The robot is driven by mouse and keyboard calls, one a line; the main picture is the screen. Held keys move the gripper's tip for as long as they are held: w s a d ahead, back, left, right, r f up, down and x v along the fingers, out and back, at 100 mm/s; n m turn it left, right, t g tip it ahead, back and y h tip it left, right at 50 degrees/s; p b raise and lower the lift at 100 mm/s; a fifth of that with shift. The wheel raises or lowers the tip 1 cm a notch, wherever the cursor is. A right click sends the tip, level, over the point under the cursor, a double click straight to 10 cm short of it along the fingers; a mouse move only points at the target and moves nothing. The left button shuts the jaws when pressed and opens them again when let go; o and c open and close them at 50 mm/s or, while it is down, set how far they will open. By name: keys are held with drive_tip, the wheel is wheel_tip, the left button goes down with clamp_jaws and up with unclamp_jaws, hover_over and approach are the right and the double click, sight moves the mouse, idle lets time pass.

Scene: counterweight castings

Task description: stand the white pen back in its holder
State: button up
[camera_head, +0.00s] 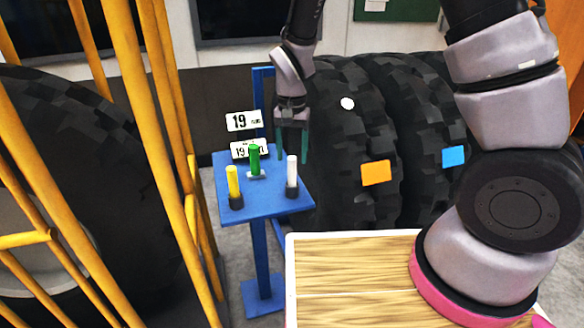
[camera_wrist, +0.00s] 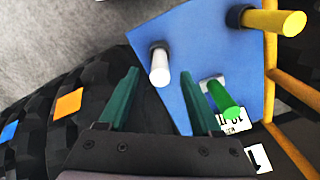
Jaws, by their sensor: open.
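The white pen (camera_head: 292,170) stands upright in a dark holder (camera_head: 292,192) near the right edge of a small blue stand. In the wrist view, the white pen (camera_wrist: 160,68) shows end-on, with the dark rim of its holder (camera_wrist: 158,46) behind it. My gripper (camera_head: 292,156) is open and points down at the white pen, its two teal fingers apart. In the wrist view, the pen's near end lies in the gap between the fingertips (camera_wrist: 160,72). I see no contact between fingers and pen.
A green pen (camera_head: 254,160) and a yellow pen (camera_head: 232,182) stand upright on the blue stand (camera_head: 262,206). White number plates (camera_head: 243,121) are behind. Large tyres (camera_head: 352,130) stand to the right. Yellow bars (camera_head: 141,110) are at left. A wood-topped surface (camera_head: 350,262) is in front.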

wheel_tip(320, 180, up, 4)
drive_tip(key=shift+r, duration=0.2)
drive_tip(key=shift+d+r, duration=0.15)
drive_tip(key=shift+r, duration=0.1)
drive_tip(key=s+d+r+m+t+y, duration=0.1)
drive_tip(key=d+r+t, duration=0.1)
drive_tip(key=d+r, duration=0.6)
drive_tip(key=s+d+r+t+y, duration=0.1)
drive_tip(key=d+r+y, duration=0.1)
drive_tip(key=d+r, duration=0.5)
drive_tip(key=s+d+r+t+h, duration=0.1)
drive_tip(key=s+d+r+t, duration=0.3)
drive_tip(key=s+d+r, duration=0.3)
drive_tip(key=v, duration=0.5)
drive_tip(key=shift+a, duration=0.15)
drive_tip(key=shift+s, duration=0.1)
